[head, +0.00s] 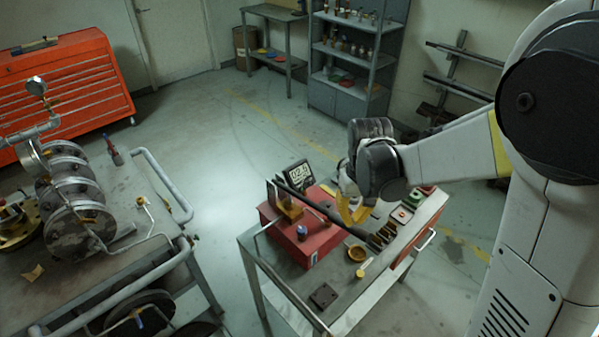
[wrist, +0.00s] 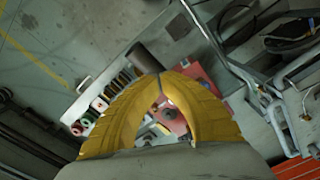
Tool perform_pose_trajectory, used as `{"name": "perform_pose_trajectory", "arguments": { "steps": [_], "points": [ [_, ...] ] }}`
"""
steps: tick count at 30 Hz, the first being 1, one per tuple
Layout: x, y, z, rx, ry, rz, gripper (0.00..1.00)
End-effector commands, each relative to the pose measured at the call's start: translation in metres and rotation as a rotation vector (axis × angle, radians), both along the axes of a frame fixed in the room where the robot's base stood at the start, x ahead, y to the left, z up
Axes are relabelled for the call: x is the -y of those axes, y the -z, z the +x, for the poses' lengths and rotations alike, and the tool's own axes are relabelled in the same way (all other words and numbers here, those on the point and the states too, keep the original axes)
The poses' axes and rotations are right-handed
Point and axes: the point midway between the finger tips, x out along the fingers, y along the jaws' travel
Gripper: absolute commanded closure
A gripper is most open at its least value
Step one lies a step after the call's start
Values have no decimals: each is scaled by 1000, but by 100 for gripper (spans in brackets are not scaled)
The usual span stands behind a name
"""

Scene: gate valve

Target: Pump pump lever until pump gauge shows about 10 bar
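The red pump (head: 305,237) sits on a small grey cart. Its dark pump lever (head: 318,207) slants down to the right across the pump's top, ending in a thick dark grip in the wrist view (wrist: 145,57).
A pipe bench with flanges (head: 75,215) stands left. Open floor lies behind, before a red tool chest (head: 65,90) and shelves.

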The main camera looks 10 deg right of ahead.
Motion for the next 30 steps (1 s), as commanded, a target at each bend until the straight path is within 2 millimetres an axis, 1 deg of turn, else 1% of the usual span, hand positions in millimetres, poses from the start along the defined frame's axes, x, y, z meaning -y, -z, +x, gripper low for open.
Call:
{"name": "perform_pose_trajectory", "arguments": {
  "steps": [1,3,17,20,30],
  "points": [
    [0,-7,0,0,0,0,100],
    [0,-8,0,0,0,0,100],
    [0,-5,0,0,0,0,100],
    [0,-1,0,0,0,0,100],
    [0,24,0,0,0,0,100]
  ]
}}
